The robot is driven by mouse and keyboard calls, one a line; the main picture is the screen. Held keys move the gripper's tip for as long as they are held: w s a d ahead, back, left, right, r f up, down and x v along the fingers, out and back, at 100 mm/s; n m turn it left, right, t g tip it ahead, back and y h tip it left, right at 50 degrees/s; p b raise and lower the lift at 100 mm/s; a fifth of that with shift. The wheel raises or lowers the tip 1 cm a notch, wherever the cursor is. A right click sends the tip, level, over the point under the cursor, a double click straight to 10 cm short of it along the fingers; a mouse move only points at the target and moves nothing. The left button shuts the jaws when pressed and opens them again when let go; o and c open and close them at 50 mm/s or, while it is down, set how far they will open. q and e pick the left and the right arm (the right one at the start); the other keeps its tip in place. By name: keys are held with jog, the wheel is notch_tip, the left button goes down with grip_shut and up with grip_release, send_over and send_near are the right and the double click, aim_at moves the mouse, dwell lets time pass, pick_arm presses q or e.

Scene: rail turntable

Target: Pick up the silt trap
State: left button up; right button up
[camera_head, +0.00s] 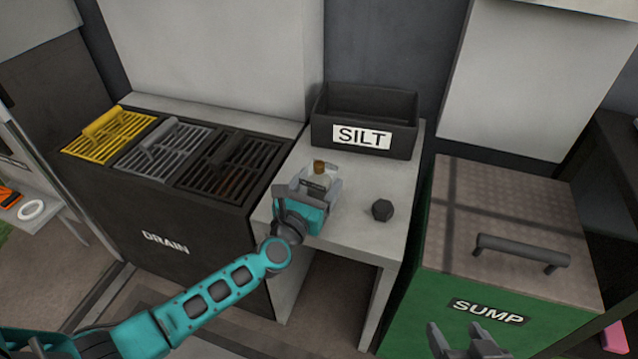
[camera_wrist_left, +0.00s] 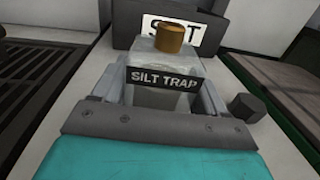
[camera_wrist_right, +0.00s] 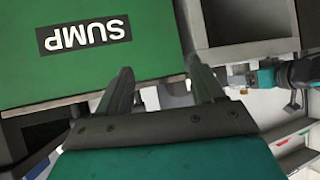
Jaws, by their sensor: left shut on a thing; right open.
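The silt trap (camera_head: 319,177) is a small clear-grey container with a brown cap and a dark label reading SILT TRAP. It is on or just above the light grey table, in front of the black SILT bin. It also shows in the left wrist view (camera_wrist_left: 168,76), upright between the fingers. My left gripper (camera_head: 316,184) is shut on it, one finger on each side. Whether its base touches the table is hidden. My right gripper (camera_head: 468,340) is open and empty in front of the green SUMP box; its spread fingers show in the right wrist view (camera_wrist_right: 162,85).
The black SILT bin (camera_head: 340,104) stands at the table's back. A small dark knob-like piece (camera_head: 382,210) sits right of the silt trap. The DRAIN box (camera_head: 150,215) with yellow, grey and black grates is left. The SUMP box (camera_head: 535,300) with a handled lid is right.

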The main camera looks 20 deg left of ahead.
pick_arm(q)
jog(key=c, duration=0.4)
jog(key=shift+r, duration=0.1)
jog(key=shift+c, duration=0.2)
